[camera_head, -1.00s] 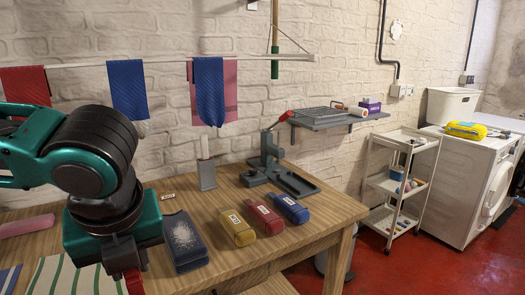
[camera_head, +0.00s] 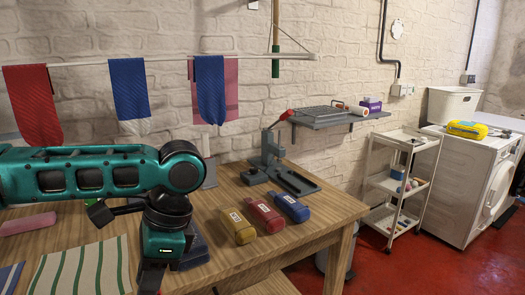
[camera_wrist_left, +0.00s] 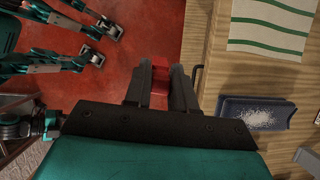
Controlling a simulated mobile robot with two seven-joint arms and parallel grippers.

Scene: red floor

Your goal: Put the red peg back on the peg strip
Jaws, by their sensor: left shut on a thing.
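My left gripper (camera_head: 150,280) points down just off the front edge of the wooden table. In the left wrist view its two dark fingers (camera_wrist_left: 161,85) are shut on the red peg (camera_wrist_left: 160,86), a small red block between them with red floor behind. The peg's lower part and tip are hard to make out. In the head view the peg is hidden by the gripper. I cannot pick out the peg strip for certain; a small dark bent piece (camera_wrist_left: 196,76) shows at the table edge, close to the right finger. My right gripper is not in view.
Cloths hang from a wall rail (camera_head: 175,58). Open floor lies before the table.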

